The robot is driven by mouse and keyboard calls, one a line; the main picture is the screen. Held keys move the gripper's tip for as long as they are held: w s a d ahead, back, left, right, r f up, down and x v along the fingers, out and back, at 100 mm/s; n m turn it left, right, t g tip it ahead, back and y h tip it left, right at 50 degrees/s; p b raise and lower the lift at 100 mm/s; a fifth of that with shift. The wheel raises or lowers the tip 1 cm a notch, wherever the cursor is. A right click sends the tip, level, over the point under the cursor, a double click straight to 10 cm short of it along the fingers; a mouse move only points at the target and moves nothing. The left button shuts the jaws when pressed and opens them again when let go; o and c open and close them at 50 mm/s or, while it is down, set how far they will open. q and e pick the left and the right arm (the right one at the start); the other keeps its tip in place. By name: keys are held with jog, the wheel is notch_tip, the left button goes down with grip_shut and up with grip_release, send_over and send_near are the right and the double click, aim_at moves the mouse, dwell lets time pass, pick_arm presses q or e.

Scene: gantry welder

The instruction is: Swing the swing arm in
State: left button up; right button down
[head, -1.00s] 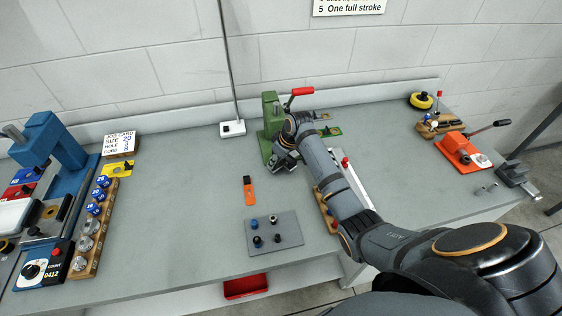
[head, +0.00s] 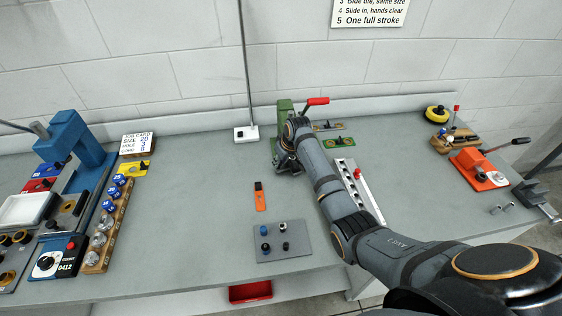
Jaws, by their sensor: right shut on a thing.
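The green bench machine (head: 285,110) with a red-handled lever (head: 317,101) stands at the back middle of the bench in the head view. My right gripper (head: 288,166) is low at its front, with my right arm coming in from the lower right. The gripper is shut on a part there, which looks to be the swing arm. That part and the fingertips are mostly hidden by the gripper and wrist, so its exact angle cannot be told. My left gripper is not in view.
A white-based pole (head: 246,133) stands left of the green machine. A grey plate with pegs (head: 283,243) and an orange tool (head: 260,197) lie in front. A pale slotted bar (head: 357,188) is right of my arm. A blue press (head: 75,140) stands left. The left-centre bench is clear.

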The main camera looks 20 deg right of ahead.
jog(key=c, duration=1.4)
grip_release()
jog(key=v, duration=1.2)
